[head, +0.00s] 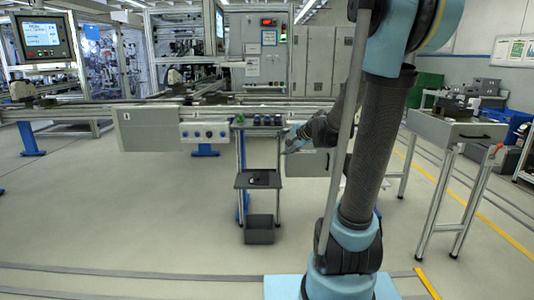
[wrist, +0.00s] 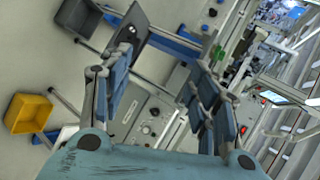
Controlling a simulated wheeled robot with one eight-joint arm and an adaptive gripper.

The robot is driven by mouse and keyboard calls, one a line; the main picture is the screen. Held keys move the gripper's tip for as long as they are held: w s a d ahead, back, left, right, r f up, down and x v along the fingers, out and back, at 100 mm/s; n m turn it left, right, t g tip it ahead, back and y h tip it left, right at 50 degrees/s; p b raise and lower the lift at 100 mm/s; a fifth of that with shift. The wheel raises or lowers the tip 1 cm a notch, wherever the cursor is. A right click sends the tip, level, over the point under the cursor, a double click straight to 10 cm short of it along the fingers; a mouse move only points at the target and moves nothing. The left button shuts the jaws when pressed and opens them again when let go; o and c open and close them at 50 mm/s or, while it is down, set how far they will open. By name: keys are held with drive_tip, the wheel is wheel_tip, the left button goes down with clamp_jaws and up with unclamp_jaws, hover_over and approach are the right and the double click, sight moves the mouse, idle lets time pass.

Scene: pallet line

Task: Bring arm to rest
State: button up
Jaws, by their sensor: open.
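My arm (head: 375,135) stands upright at the right of centre in the head view, with its upper part cut off by the top edge. My gripper (head: 290,138) points left beside the top of a small dark shelf stand (head: 258,181). The gripper also shows in the wrist view (wrist: 160,65), with its two blue-grey fingers spread apart and nothing between them. In the head view it is small and partly behind my own arm.
Small items stand on the stand's top; a dark bin (head: 260,230) is beneath it. The conveyor line (head: 150,112) runs behind. A grey workbench (head: 457,131) stands at right. A yellow bin (wrist: 28,113) shows in the wrist view. The floor at left is clear.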

drive_tip(key=s+d+f+n+g+h, duration=0.2)
drive_tip(key=s+d+f+n, duration=0.1)
drive_tip(key=s, duration=0.8)
drive_tip(key=s+d+f+n+g+h, duration=0.2)
drive_tip(key=s+f, duration=0.4)
drive_tip(key=s, duration=0.6)
drive_tip(key=s+d+f+n+g+h, duration=0.2)
drive_tip(key=s+d+n, duration=0.4)
drive_tip(key=s, duration=0.5)
wheel_tip(320, 180, down, 2)
drive_tip(key=shift+s+d+f+g, duration=0.2)
drive_tip(key=shift+s+d+g, duration=0.05)
drive_tip(key=shift+g, duration=0.55)
